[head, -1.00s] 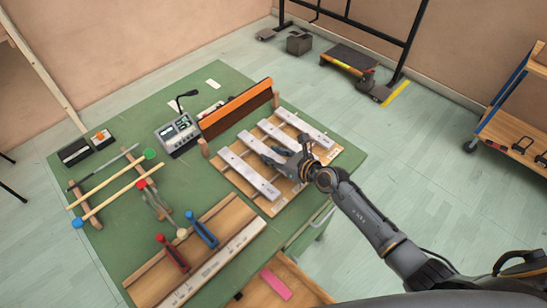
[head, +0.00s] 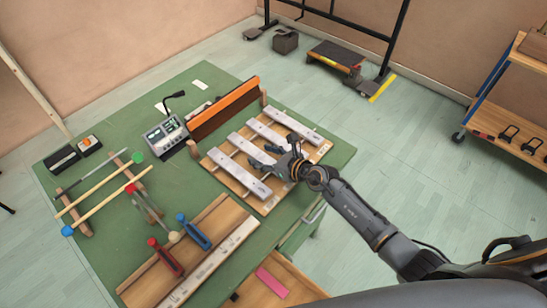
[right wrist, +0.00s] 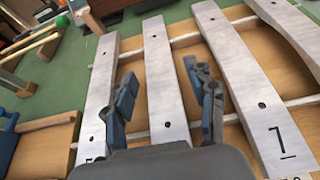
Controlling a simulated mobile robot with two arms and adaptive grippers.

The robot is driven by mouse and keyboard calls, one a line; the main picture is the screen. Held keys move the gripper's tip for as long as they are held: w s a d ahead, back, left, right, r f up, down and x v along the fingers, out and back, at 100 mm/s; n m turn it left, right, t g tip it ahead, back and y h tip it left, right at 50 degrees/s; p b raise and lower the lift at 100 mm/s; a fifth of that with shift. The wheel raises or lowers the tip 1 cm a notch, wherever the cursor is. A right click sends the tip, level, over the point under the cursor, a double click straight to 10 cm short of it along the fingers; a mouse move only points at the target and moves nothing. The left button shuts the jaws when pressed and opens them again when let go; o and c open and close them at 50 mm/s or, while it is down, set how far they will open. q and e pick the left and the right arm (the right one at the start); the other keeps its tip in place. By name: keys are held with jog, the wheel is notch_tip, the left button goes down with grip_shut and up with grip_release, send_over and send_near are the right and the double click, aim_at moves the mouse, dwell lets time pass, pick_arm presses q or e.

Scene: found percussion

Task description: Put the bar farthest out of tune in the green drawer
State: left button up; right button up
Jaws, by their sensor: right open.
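Several pale metal bars lie side by side on a wooden frame (head: 268,205) on the green table. My right gripper (head: 264,156) is over them, open and empty. In the right wrist view its fingers (right wrist: 164,100) are spread on either side of the second bar from the left (right wrist: 163,70). The leftmost bar (right wrist: 98,95) lies beside it. The third bar (right wrist: 238,75) bears a dark "1". A fourth bar (right wrist: 292,32) is at the right. A green drawer front with a metal handle (head: 314,213) shows at the table's near right side. My left gripper is out of view.
A tuner-like device (head: 164,134) and an orange-topped block (head: 224,108) stand behind the frame. Mallets (head: 112,198) and red and blue handled tools (head: 193,231) lie to the left. An open wooden compartment holds a pink strip (head: 271,281).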

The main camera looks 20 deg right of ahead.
jog(key=v, duration=1.4)
jog(key=shift+w+r, duration=0.3)
jog(key=shift+r, duration=0.05)
jog(key=shift+d, duration=0.1)
